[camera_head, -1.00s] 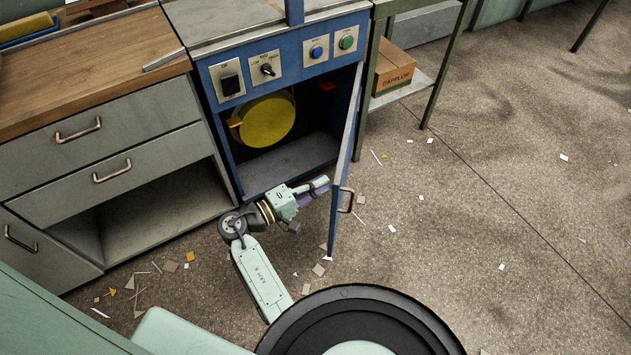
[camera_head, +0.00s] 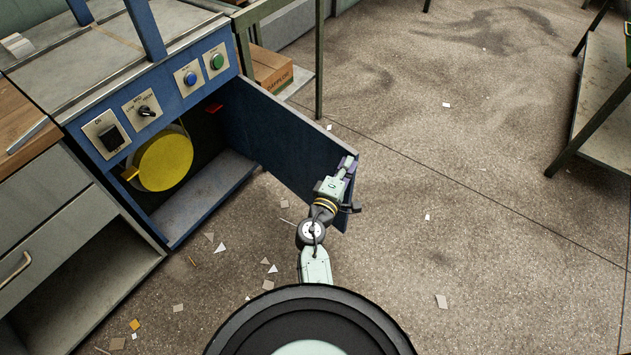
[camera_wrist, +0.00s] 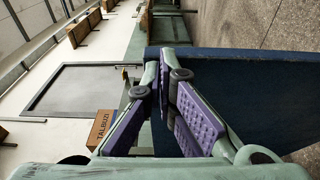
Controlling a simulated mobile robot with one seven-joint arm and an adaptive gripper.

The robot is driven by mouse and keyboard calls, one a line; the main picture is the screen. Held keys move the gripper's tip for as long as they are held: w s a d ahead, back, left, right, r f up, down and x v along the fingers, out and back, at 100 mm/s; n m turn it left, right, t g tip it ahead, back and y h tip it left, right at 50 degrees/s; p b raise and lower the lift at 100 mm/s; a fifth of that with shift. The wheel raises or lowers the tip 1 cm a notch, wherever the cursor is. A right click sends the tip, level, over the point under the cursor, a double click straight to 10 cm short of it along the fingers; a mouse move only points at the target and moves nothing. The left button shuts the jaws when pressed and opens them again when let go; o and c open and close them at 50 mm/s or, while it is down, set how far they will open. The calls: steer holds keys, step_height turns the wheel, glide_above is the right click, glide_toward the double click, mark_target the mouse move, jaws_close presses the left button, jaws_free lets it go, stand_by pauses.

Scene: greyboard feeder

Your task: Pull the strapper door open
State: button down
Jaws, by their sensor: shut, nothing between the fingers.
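The blue strapper door (camera_head: 275,135) stands wide open, swung out to the right of the blue strapper cabinet (camera_head: 95,130). Inside the cabinet a yellow round reel (camera_head: 165,163) shows. My gripper (camera_head: 347,163) is at the door's free edge, on its inner face, fingers shut with nothing between them. In the wrist view the door (camera_wrist: 240,85) is a dark blue panel behind and right of my purple-padded fingers (camera_wrist: 163,95). I cannot tell whether the fingers touch the door.
A cardboard box (camera_head: 270,70) sits on a low shelf behind the door. Grey drawers (camera_head: 60,200) stand left of the cabinet. A table (camera_head: 605,80) is at the far right. The floor right of the door is open, with scattered scraps.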

steer(key=w+d, duration=0.8)
steer(key=shift+w+d, duration=0.2)
steer(key=shift+w, duration=0.2)
